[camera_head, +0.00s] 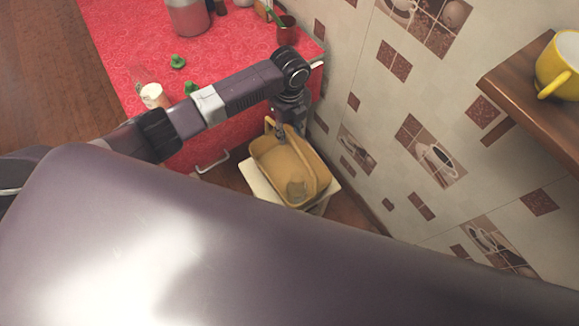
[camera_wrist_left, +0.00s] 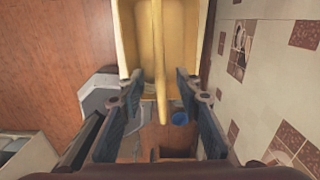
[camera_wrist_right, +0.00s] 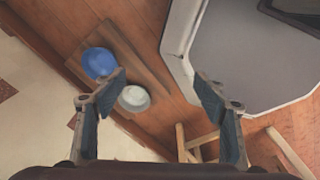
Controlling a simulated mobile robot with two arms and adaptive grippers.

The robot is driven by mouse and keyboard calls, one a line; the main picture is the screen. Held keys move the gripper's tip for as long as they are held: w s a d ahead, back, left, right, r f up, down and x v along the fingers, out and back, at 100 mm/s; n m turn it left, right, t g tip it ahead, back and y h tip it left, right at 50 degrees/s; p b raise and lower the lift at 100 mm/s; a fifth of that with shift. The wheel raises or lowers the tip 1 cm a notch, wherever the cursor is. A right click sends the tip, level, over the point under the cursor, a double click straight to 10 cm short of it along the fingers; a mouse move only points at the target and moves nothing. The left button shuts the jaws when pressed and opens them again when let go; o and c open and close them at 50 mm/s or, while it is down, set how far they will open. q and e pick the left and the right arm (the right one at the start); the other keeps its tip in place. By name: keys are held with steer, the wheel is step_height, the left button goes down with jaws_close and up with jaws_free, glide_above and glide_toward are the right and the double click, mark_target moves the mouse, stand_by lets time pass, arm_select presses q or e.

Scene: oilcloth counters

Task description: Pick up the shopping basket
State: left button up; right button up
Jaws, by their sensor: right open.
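The shopping basket is a yellow bin with a raised handle. In the head view the basket (camera_head: 277,168) sits on a small white stand (camera_head: 258,182) against the tiled wall. My left gripper (camera_head: 280,133) is over its far end. In the left wrist view the basket (camera_wrist_left: 135,45) is ahead, and its handle bar (camera_wrist_left: 161,70) runs between the two spread fingers of my left gripper (camera_wrist_left: 158,88), with a gap on each side. My right gripper (camera_wrist_right: 160,82) is open and empty in the right wrist view, and is not visible in the head view.
A red counter (camera_head: 235,60) stands beyond the basket, with green items, a jar and a metal pot on it. A wooden shelf (camera_head: 520,85) with a yellow mug (camera_head: 560,65) juts from the wall. The right wrist view shows a blue bowl (camera_wrist_right: 98,62) and a white bowl (camera_wrist_right: 133,98).

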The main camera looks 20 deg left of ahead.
arm_select(q)
steer(key=shift+f, duration=0.9)
jaws_close()
steer(key=shift+r, duration=0.1)
